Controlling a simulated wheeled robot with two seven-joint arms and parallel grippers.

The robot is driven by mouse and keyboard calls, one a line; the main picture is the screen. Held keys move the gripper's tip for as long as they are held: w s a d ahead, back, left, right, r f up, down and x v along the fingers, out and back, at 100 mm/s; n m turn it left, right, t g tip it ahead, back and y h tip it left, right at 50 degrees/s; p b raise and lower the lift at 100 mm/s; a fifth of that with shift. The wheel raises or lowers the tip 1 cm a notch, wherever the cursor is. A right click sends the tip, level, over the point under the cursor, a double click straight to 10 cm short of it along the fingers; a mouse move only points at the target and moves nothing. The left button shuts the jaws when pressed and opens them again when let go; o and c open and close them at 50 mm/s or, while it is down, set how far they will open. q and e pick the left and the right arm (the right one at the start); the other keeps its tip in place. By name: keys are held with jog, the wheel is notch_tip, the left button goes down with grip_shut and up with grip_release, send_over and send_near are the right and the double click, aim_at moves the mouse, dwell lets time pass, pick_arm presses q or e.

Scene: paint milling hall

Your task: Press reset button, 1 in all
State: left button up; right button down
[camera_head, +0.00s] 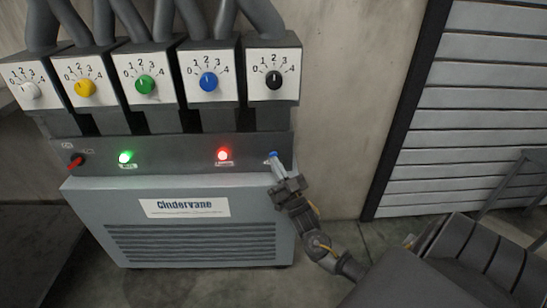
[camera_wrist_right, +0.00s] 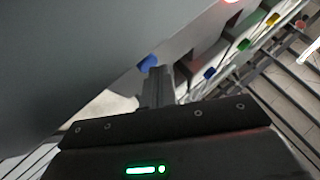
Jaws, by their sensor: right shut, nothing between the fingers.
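A small blue button (camera_head: 273,154), which I take to be the reset button, is at the right end of the grey control strip on the machine. My right gripper (camera_head: 276,163) is shut and empty, its fingertips right at the blue button from the front and below. In the right wrist view the blue button (camera_wrist_right: 147,63) is just beside the tips of the shut fingers (camera_wrist_right: 158,74). I cannot tell whether the tips touch it. My left gripper is not in view.
The strip also has a red lit lamp (camera_head: 223,155), a green lit lamp (camera_head: 125,157) and a red switch (camera_head: 76,162). Above are several dial boxes with coloured knobs, such as the black knob (camera_head: 273,80). A slatted shutter (camera_head: 470,110) is at right.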

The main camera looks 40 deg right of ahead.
jog(key=shift+w+d, duration=0.2)
dwell(0.6)
jog(key=shift+s+a+p, duration=0.4)
jog(key=shift+s+a, duration=0.15)
jog(key=shift+s, duration=0.1)
jog(key=s+a+p, duration=0.1)
jog(key=s, duration=0.1)
jog(key=s+a+p, duration=0.1)
jog(key=s+a, duration=0.1)
dwell(0.3)
dwell(0.8)
